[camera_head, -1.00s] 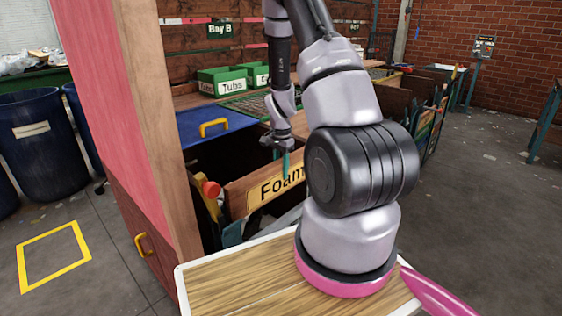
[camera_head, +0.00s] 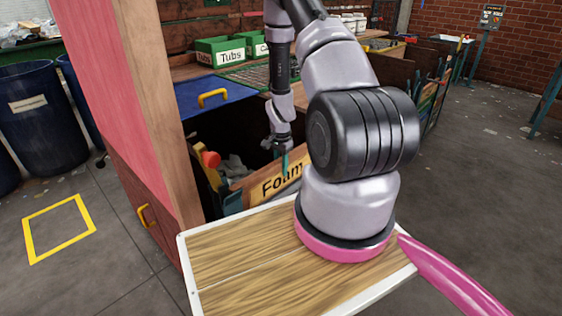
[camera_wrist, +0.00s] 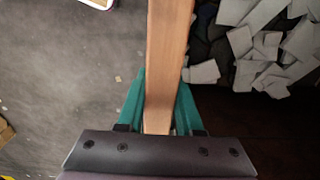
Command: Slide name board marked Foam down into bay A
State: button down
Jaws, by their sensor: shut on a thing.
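The name board marked Foam (camera_head: 268,189) is a wooden plank with a yellow label, standing on edge across the front of a dark open bay (camera_head: 215,135). No letter for this bay can be read. My gripper (camera_head: 284,165) points down and is shut on the board's top edge. In the wrist view, the teal fingers of my gripper (camera_wrist: 160,100) close on both sides of the board (camera_wrist: 168,50). The board's right end is hidden behind my arm, and its lower edge is hidden by the wooden top in front, so its seating cannot be seen.
Grey-white scraps (camera_wrist: 265,45) lie in the bay behind the board. A red knob (camera_head: 211,159) stands near its left end. A blue lid with a yellow handle (camera_head: 213,98) and green tubs (camera_head: 220,50) are behind. A pink-sided post (camera_head: 150,100) stands left.

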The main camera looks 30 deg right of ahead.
jog(key=shift+f, duration=0.15)
dwell(0.3)
jog(key=shift+f, duration=0.6)
jog(key=shift+c, duration=2.4)
grip_release()
notch_tip(320, 180, up, 11)
jog(key=shift+f, duration=0.1)
jog(key=shift+w, duration=0.1)
